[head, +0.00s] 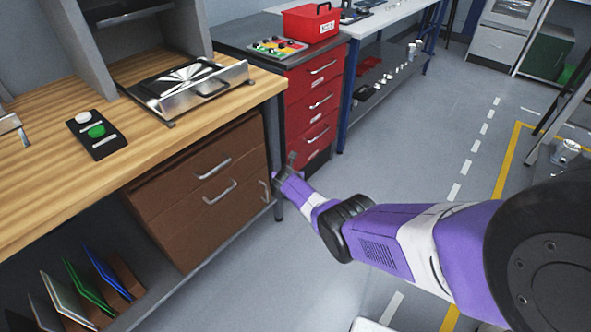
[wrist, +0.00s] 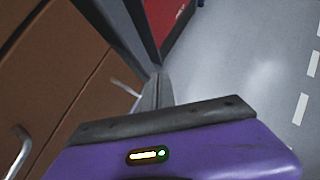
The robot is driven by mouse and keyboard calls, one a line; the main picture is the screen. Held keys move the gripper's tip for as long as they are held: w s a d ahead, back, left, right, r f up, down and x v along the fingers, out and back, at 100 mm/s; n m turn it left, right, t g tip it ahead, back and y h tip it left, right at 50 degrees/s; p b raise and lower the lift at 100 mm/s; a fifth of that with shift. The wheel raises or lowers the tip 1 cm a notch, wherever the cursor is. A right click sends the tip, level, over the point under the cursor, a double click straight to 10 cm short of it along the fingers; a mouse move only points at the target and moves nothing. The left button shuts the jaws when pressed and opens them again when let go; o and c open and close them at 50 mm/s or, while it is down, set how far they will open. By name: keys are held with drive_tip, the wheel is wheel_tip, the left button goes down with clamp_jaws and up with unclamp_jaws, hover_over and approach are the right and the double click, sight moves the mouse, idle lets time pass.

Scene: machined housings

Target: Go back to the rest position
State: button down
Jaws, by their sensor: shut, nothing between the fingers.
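My gripper (head: 287,166) is at the end of my purple and white arm, low beside the front right leg of the wooden workbench (head: 70,180). In the wrist view my gripper (wrist: 157,82) shows its fingers together, with nothing seen between them. The brown drawer unit (head: 200,190) under the bench is just left of it. In the wrist view the brown drawer fronts (wrist: 50,80) fill the left side. I cannot tell whether the fingers touch the bench leg or a drawer handle.
A red drawer cabinet (head: 313,105) stands behind my gripper. A black button box (head: 94,133) and a metal fixture (head: 195,88) sit on the bench. Several coloured folders (head: 90,285) stand on the lower shelf. The grey floor (head: 400,150) to the right is mostly free.

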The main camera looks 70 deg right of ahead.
drive_tip(key=shift+s+a+r+p, duration=0.25)
drive_tip(key=shift+s+r+p, duration=0.55)
drive_tip(key=shift+r+p, duration=0.05)
drive_tip(key=shift+s+a+r+p, duration=0.25)
drive_tip(key=shift+s+r+p, duration=0.55)
drive_tip(key=shift+r, duration=0.05)
